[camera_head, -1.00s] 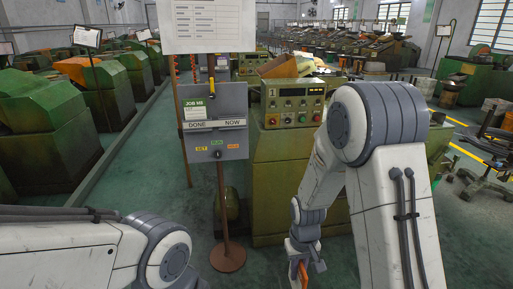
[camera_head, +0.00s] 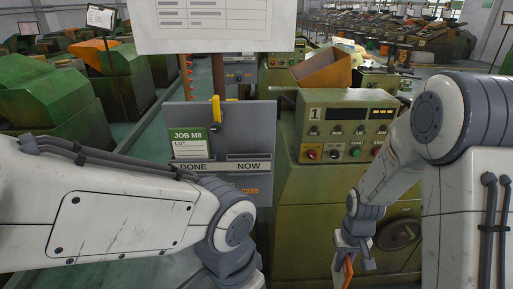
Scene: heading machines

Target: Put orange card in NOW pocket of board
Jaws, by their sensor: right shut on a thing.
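The grey board (camera_head: 245,122) stands ahead, left of the machine. Its pocket strip reads DONE (camera_head: 190,167) at left and NOW (camera_head: 249,167) at right. A green and white JOB M8 card (camera_head: 189,143) stands at the DONE pocket; no card shows above the NOW pocket. My right gripper (camera_head: 346,264) is low at the right, apart from the board, shut on the orange card (camera_head: 347,274), which shows as a narrow tilted strip. My left arm crosses in front of the board's lower left; its gripper is out of view.
A green machine with control panel 1 (camera_head: 347,130) stands close to the board's right. A white sheet (camera_head: 215,25) hangs above the board. A yellow piece (camera_head: 216,112) is on the board, and an orange HOLD label (camera_head: 251,190) sits below the NOW pocket.

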